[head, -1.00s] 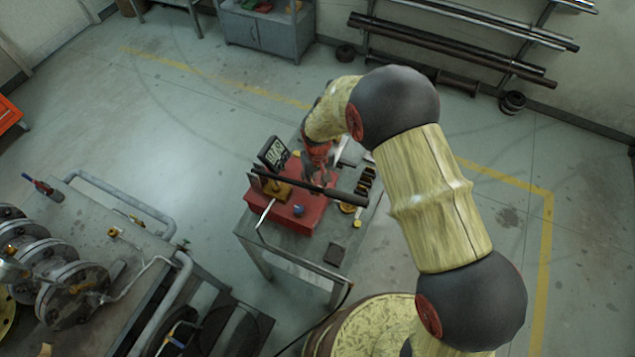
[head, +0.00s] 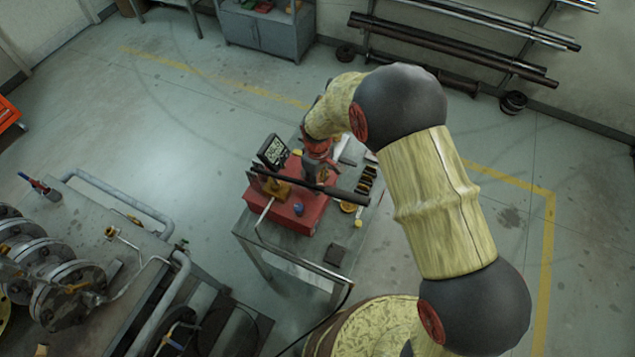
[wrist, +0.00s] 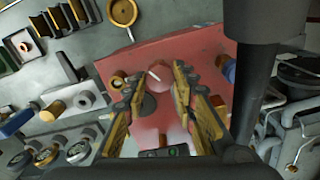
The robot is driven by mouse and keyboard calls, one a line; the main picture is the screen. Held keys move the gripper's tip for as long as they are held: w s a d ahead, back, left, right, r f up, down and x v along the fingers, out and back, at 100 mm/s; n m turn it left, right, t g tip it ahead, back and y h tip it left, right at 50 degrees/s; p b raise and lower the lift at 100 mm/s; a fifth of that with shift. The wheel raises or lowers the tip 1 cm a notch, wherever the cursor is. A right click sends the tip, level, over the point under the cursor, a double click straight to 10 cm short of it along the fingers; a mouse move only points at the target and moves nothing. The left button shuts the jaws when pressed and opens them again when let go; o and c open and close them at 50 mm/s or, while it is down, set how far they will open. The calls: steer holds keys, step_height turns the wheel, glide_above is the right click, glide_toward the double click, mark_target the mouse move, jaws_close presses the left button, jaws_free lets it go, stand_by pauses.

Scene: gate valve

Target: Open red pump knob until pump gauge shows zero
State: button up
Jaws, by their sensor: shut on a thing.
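The red pump (head: 312,215) sits on a grey metal bench, with a long black lever bar (head: 345,194) across it. The digital pump gauge (head: 272,152) stands upright at its left rear; its digits are too small to read surely. My gripper (head: 318,172) points down at the rear of the pump. In the wrist view, my gripper's fingertips (wrist: 166,74) are close together around the round red knob (wrist: 157,80), which has a pale streak on top. The fingers are shut on this knob and hide its sides. The knob is hidden in the head view.
A blue cap (head: 298,209) is at the pump's front. Small fittings (head: 368,180) lie along the bench's right side. A piped flange rig (head: 45,270) stands at left, and a patterned drum (head: 365,325) is near the front. The floor between rig and bench is open.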

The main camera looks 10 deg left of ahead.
steer(key=n+b, duration=0.1)
steer(key=n, duration=0.5)
steer(key=n+b, duration=0.1)
steer(key=n, duration=0.5)
steer(key=shift+n, duration=0.3)
stand_by(0.4)
steer(key=o, duration=1.2)
steer(key=shift+c, duration=0.2)
step_height(320, 180, up, 12)
